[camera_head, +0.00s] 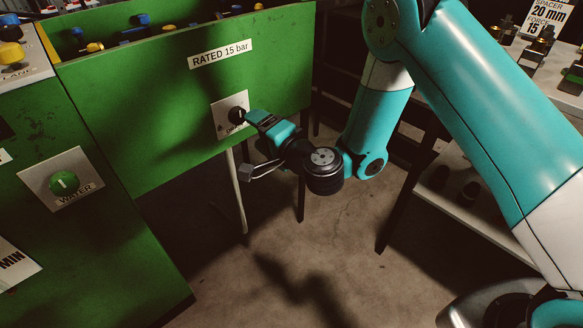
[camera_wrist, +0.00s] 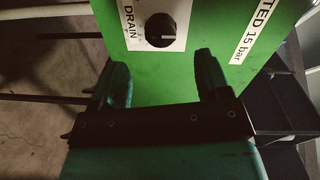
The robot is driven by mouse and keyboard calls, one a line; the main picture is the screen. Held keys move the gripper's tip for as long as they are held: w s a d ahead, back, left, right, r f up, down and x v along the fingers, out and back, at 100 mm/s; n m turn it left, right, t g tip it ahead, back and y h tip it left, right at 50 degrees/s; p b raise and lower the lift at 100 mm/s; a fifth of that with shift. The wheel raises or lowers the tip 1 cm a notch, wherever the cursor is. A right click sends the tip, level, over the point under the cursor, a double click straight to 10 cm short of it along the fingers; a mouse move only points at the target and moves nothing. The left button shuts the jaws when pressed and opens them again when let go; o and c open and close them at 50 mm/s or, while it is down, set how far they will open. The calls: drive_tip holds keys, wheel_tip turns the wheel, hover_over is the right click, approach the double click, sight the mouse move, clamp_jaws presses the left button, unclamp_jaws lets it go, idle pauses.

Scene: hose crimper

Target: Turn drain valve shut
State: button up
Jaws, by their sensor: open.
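The drain valve is a round black knob (camera_head: 238,115) on a pale square plate (camera_head: 222,119) on the green panel, below the "RATED 15 bar" label. In the wrist view the knob (camera_wrist: 162,29) shows a light pointer line, beside the word DRAIN on its plate (camera_wrist: 132,33). My gripper (camera_head: 250,117) is at the knob's right and partly covers the plate in the head view. In the wrist view my gripper (camera_wrist: 160,75) is open, with its two teal fingers apart and nothing between them. The knob lies ahead of the gap between the fingertips; contact is not visible.
A green WATER knob (camera_head: 64,183) sits on a plate at the left. The "RATED 15 bar" label (camera_head: 220,54) is above the drain plate. A pale pipe (camera_head: 237,190) runs down below the panel. A bench (camera_head: 480,185) stands at the right. The floor between is open.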

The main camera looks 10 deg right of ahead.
drive_tip(key=b+v, duration=0.9)
drive_tip(key=b, duration=0.2)
drive_tip(key=shift+s+d+b, duration=0.15)
drive_tip(key=shift+s+b, duration=0.15)
drive_tip(key=shift+b, duration=0.05)
drive_tip(key=s+a+r+n+g+y, duration=0.15)
drive_tip(key=s+a+n+g, duration=0.25)
drive_tip(key=s+n+g, duration=0.6)
drive_tip(key=s+d+n+g+h+p, duration=0.2)
drive_tip(key=s+d+n+g+h, duration=0.35)
drive_tip(key=s+d, duration=0.55)
wheel_tip(320, 180, up, 36)
drive_tip(key=t+h+p, duration=0.1)
drive_tip(key=p, duration=3.5)
drive_tip(key=shift+s+d+f+n+h, duration=0.15)
drive_tip(key=shift+s+f+n+h, duration=0.05)
drive_tip(key=shift+n+h, duration=0.15)
